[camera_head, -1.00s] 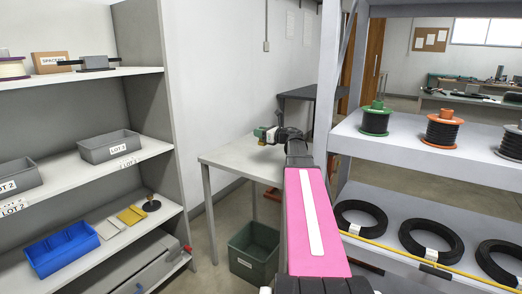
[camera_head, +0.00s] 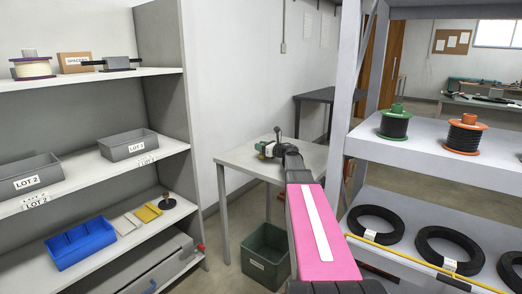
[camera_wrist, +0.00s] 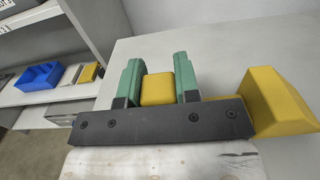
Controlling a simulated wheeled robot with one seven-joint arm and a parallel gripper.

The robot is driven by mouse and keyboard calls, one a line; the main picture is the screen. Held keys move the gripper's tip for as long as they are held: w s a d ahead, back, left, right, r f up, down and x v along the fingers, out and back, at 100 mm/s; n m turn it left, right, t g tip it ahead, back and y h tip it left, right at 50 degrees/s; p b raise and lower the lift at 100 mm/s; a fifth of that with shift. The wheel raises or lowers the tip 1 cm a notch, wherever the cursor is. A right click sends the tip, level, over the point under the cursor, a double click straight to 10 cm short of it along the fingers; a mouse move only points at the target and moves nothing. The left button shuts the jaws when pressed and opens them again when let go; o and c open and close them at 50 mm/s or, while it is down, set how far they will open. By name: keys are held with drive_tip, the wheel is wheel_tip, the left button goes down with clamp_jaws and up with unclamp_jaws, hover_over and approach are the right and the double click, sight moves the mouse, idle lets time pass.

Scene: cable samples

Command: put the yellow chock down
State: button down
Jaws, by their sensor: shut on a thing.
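The yellow chock (camera_wrist: 275,102) shows in the wrist view as a wedge-like block at the right. A yellow part (camera_wrist: 157,89) also shows between the two green fingers of my gripper (camera_wrist: 158,82). My gripper is shut on the chock; the black bar across the front hides part of it. In the head view my gripper (camera_head: 267,149) is at the end of my pink arm, seen over the grey table (camera_head: 232,160). Whether the chock touches the table cannot be told.
The tabletop around the gripper looks clear. A shelf at left holds a blue bin (camera_head: 80,243), small plates (camera_head: 147,213) and grey LOT boxes (camera_head: 128,145). A green crate (camera_head: 266,256) stands on the floor. A rack at right holds spools (camera_head: 464,134) and black coils (camera_head: 449,250).

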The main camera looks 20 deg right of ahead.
drive_tip(key=shift+f, duration=0.65)
drive_tip(key=c, duration=0.8)
unclamp_jaws()
drive_tip(key=shift+f, duration=0.15)
drive_tip(key=shift+c, duration=0.2)
